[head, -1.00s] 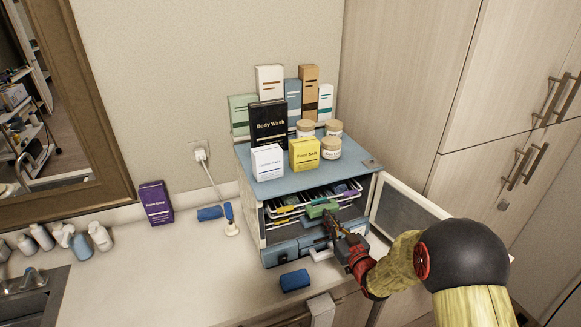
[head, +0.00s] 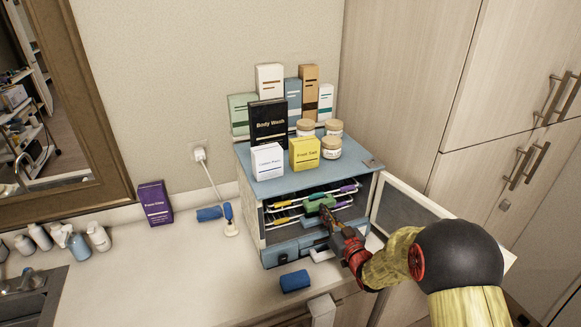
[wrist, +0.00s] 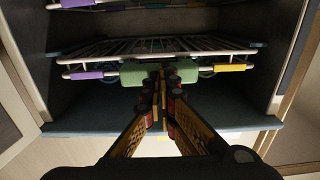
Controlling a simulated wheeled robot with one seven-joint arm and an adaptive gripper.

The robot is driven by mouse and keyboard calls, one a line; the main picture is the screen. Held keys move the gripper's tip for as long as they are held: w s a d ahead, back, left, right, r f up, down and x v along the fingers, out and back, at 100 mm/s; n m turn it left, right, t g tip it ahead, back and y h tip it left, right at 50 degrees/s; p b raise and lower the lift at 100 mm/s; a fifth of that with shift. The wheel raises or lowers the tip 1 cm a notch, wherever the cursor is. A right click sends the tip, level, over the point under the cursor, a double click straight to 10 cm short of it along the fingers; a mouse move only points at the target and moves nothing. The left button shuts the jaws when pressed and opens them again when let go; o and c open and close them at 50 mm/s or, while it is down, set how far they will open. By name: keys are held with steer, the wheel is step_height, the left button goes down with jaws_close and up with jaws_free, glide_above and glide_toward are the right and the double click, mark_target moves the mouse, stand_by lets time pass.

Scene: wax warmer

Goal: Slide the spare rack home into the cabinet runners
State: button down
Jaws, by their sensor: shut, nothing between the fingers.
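The cabinet (head: 251,212) stands on the counter with its front open. A white wire rack (wrist: 150,46) with a green front grip (wrist: 160,73) lies inside it, with purple and yellow pieces along its front bar. The green grip (head: 318,204) also shows in the head view, at the cabinet mouth. My gripper (wrist: 161,86) is shut and empty, its fingertips against or just in front of the green grip; exact contact is unclear. In the head view my gripper (head: 328,214) reaches in from the right. The rack's rear and the runners under it are mostly hidden.
The cabinet door (head: 405,210) is swung open to the right, close to my arm. Boxes and jars (head: 331,148) stand on the cabinet top. A blue rolled towel (head: 295,281) lies on the counter in front.

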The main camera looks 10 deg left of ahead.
steer(key=shift+w+a, duration=0.15)
steer(key=shift+w, duration=0.05)
steer(key=shift+w+a+b, duration=0.4)
steer(key=shift+w+b, duration=0.05)
steer(key=shift+w, duration=0.1)
steer(key=shift+w+a, duration=0.2)
steer(key=shift+w, duration=0.1)
steer(key=shift+w+a+b, duration=0.2)
steer(key=shift+w+b, duration=0.1)
steer(key=shift+w+a, duration=0.15)
steer(key=shift+w, duration=0.2)
steer(key=shift+b+v, duration=0.5)
steer(key=shift+v, duration=2)
